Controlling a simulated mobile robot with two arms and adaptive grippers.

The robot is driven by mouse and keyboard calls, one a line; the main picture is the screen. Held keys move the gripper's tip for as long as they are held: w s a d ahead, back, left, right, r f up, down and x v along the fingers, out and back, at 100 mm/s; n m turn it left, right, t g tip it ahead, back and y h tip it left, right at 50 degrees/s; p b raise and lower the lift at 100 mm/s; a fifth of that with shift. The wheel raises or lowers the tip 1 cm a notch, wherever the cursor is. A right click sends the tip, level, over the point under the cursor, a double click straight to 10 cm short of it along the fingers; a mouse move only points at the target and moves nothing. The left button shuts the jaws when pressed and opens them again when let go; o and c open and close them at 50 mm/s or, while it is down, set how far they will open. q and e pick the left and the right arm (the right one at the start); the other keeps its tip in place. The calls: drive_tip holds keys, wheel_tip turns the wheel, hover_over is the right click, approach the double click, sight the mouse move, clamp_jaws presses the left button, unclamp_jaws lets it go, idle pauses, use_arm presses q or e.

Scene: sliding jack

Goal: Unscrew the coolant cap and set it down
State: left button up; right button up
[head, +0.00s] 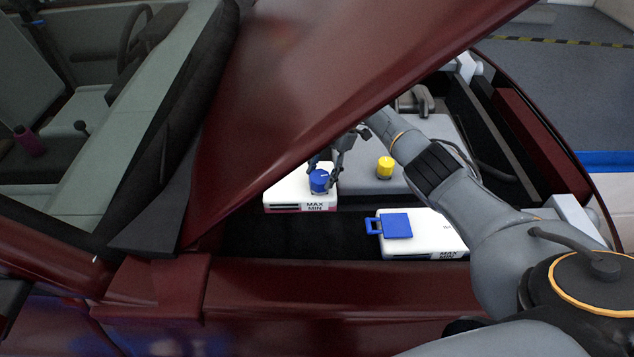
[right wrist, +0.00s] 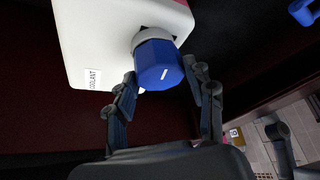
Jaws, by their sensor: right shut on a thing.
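The blue coolant cap (head: 319,181) sits on top of the white coolant reservoir (head: 290,193), at its right end, under the raised hood. In the right wrist view the cap (right wrist: 158,64) is on the neck of the reservoir, which carries a label reading COOLANT (right wrist: 93,80). My right gripper (head: 329,171) is at the cap, with one finger on each side of it. The right gripper (right wrist: 165,92) is shut on the cap. The left gripper is not in view.
A yellow cap (head: 385,168) stands on the grey engine cover (head: 426,145). A second white reservoir (head: 435,232) with a blue flip lid (head: 396,226) is in front. The red raised hood (head: 330,70) hangs close above my right gripper. The dark red fender (head: 330,295) runs along the front.

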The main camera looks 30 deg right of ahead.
drive_tip(key=shift+s+d, duration=0.15)
drive_tip(key=shift+s, duration=0.15)
drive_tip(key=shift+r, duration=0.15)
idle(0.3)
